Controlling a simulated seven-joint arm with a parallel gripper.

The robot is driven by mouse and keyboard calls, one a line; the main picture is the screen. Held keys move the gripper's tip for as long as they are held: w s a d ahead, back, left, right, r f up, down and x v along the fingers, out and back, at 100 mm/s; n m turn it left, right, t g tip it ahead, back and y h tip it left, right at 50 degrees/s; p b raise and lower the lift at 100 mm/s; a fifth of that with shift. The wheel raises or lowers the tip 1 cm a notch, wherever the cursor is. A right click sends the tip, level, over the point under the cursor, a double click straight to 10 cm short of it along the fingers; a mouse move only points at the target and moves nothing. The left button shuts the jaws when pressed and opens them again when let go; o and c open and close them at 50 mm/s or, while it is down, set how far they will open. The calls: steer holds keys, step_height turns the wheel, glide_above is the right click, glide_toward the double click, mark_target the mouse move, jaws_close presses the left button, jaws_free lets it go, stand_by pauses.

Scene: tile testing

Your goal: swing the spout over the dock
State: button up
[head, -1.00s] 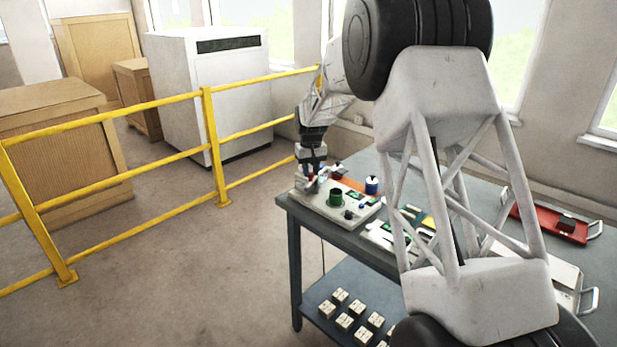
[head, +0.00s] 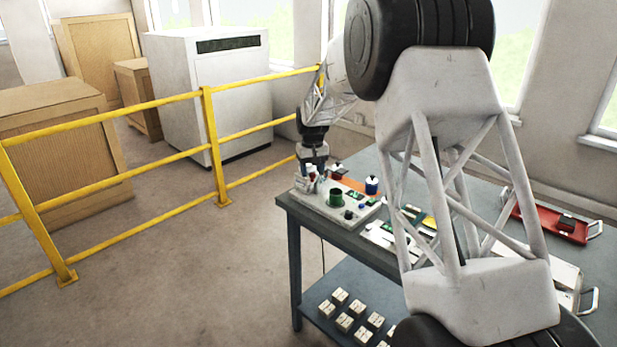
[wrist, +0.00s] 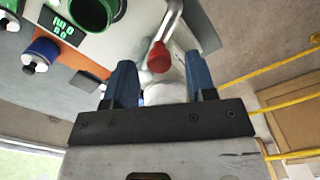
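A grey metal spout (wrist: 170,22) with a red tip (wrist: 158,57) shows in the wrist view. The red tip lies in line with the gap between my fingers; I cannot tell if they touch it. My gripper (wrist: 162,70) has two blue fingers standing apart. In the head view my gripper (head: 312,170) is low over the left end of the light panel (head: 345,220), and the spout is hard to make out there. A green round cup (head: 335,197) stands on the panel and also shows in the wrist view (wrist: 100,12). I cannot tell which part is the dock.
A blue cylinder (head: 371,186) and an orange strip (head: 356,184) are close to the cup. A red tray (head: 548,222) lies at the table's right. A yellow railing (head: 212,140) runs left of the table (head: 285,202). Several small blocks (head: 345,322) sit on the lower shelf.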

steer(key=shift+r, duration=0.15)
steer(key=shift+r, duration=2.85)
steer(key=shift+s+r, duration=0.15)
steer(key=shift+s, duration=0.05)
steer(key=s+d+r+m, duration=0.1)
steer(key=s+d+r, duration=0.25)
steer(key=s, duration=0.65)
steer(key=s+d+r+t, duration=0.1)
steer(key=s+d+r, duration=0.3)
steer(key=s, duration=0.6)
steer(key=s+d+r+m, duration=0.1)
steer(key=s+d+r, duration=0.1)
steer(key=s+r, duration=0.5)
steer(key=s+d+f, duration=0.1)
steer(key=s+f, duration=0.1)
steer(key=s, duration=0.9)
steer(key=s+d+f+t, duration=0.1)
steer(key=s+d+f, duration=0.1)
steer(key=s, duration=0.9)
steer(key=s+d+f+m, duration=0.1)
steer(key=s+f, duration=0.3)
steer(key=s, duration=0.8)
steer(key=shift+d+f+t, duration=0.2)
steer(key=shift+d+t, duration=0.1)
steer(key=shift+d, duration=0.25)
